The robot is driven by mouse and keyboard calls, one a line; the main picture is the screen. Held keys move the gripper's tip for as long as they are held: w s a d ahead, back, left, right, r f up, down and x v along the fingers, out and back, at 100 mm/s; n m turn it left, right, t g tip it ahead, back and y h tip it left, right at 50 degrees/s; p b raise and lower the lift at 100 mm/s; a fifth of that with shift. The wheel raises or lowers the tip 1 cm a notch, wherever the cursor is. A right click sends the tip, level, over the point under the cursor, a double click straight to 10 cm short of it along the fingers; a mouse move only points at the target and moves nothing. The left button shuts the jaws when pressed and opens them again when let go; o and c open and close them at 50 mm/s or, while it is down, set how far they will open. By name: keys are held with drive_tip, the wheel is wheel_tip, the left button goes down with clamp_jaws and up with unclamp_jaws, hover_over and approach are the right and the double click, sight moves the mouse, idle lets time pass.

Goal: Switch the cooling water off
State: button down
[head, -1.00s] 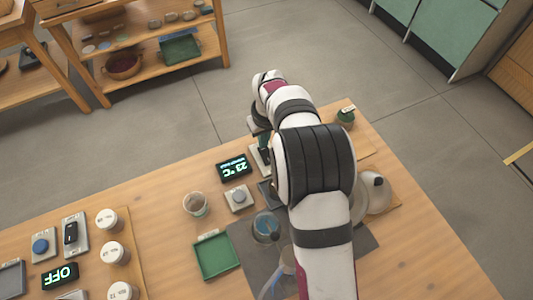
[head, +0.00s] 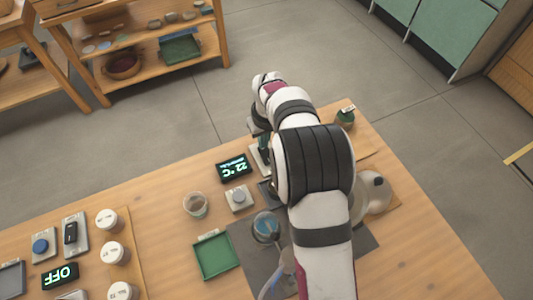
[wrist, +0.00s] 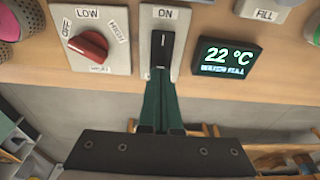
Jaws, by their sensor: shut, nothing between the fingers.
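A black lever switch (wrist: 161,50) sits on a pale plate labelled ON at its far end, in the wrist view. The plate's near end is hidden behind my fingers. My gripper (wrist: 161,75) is shut and empty, its dark green fingers at the lever's near end; I cannot tell whether they touch it. In the head view my gripper (head: 262,143) is partly hidden by my arm. Right of the switch in the wrist view, a display (wrist: 227,58) reads 22 °C with a small unclear line below; it also shows in the head view (head: 234,168).
A red knob (wrist: 88,46) on a plate marked OFF, LOW and HIGH stands just left of the switch. A FILL plate (wrist: 265,10) is beyond the display. Another black switch (head: 70,232) and an OFF display (head: 60,275) stand at the table's left, beside white-lidded jars (head: 113,252).

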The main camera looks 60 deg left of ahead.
drive_tip(key=shift+f, duration=0.8)
drive_tip(key=shift+r, duration=3.55)
drive_tip(key=w+d+r+m, duration=0.4)
drive_tip(key=d, duration=0.5)
drive_tip(key=w+d+r+m, duration=0.3)
drive_tip(key=w+d+r, duration=0.1)
drive_tip(key=d, duration=0.5)
drive_tip(key=w+d+r+m, duration=0.4)
drive_tip(key=w+d+r, duration=0.1)
drive_tip(key=d, duration=0.4)
drive_tip(key=s+d+r+m, duration=0.1)
drive_tip(key=s+d+m, duration=0.25)
drive_tip(key=d, duration=0.35)
drive_tip(key=s+d+m, duration=0.3)
drive_tip(key=d+m, duration=0.1)
drive_tip(key=d, duration=0.4)
drive_tip(key=s+d+f+m, duration=0.2)
drive_tip(key=s+d+m, duration=0.3)
drive_tip(key=s, duration=0.3)
drive_tip(key=shift+d, duration=0.5)
